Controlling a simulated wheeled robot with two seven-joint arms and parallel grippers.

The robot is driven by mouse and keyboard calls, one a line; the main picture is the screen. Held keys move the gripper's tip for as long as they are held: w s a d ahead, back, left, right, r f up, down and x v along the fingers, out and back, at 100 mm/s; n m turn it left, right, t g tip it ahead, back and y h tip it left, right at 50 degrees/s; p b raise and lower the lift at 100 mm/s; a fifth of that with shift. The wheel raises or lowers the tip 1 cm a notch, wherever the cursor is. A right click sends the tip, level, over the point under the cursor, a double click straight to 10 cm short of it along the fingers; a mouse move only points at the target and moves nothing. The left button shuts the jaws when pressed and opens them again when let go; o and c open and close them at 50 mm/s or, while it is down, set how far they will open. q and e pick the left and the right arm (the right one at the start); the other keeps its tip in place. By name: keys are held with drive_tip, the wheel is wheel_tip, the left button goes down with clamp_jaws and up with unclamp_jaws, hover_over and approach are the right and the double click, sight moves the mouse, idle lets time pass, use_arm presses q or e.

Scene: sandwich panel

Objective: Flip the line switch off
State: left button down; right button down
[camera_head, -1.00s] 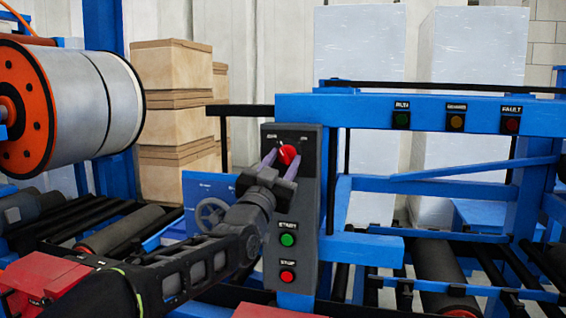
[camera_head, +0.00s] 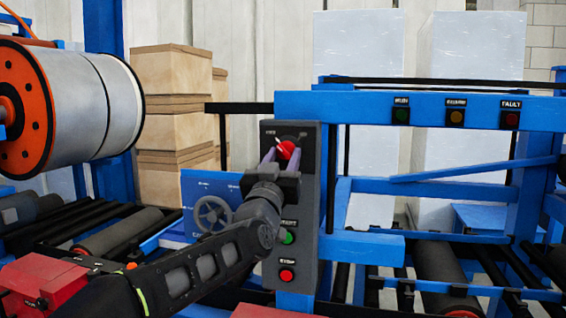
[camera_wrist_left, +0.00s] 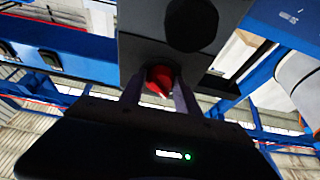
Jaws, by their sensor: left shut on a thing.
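The line switch is a red rotary knob (camera_head: 287,148) with a white pointer mark, at the top of a grey control box (camera_head: 306,225). Its pointer leans to the upper left; the labels above it are too blurred to read. My left gripper (camera_head: 283,156) is shut on the knob, with a finger on each side. In the left wrist view, the knob (camera_wrist_left: 160,79) sits between the two fingertips (camera_wrist_left: 159,88). The gripper and wrist hide part of the box below the knob. My right gripper does not show.
A green button (camera_head: 287,237) and a red button (camera_head: 287,275) are lower on the box. A blue frame beam (camera_head: 360,108) with several lamps runs to the right. A handwheel (camera_head: 212,214) and a large roll (camera_head: 90,105) stand to the left.

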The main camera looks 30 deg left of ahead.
use_arm(q)
drive_tip(key=c, duration=0.9)
unclamp_jaws()
drive_tip(key=shift+s+d+f+b, duration=0.15)
drive_tip(key=shift+s+f+b, duration=0.15)
drive_tip(key=shift+s, duration=0.25)
drive_tip(key=b+v, duration=0.1)
drive_tip(key=v, duration=0.5)
drive_tip(key=shift+s+d+b, duration=0.15)
drive_tip(key=shift+s+b, duration=0.1)
drive_tip(key=shift+b, duration=0.15)
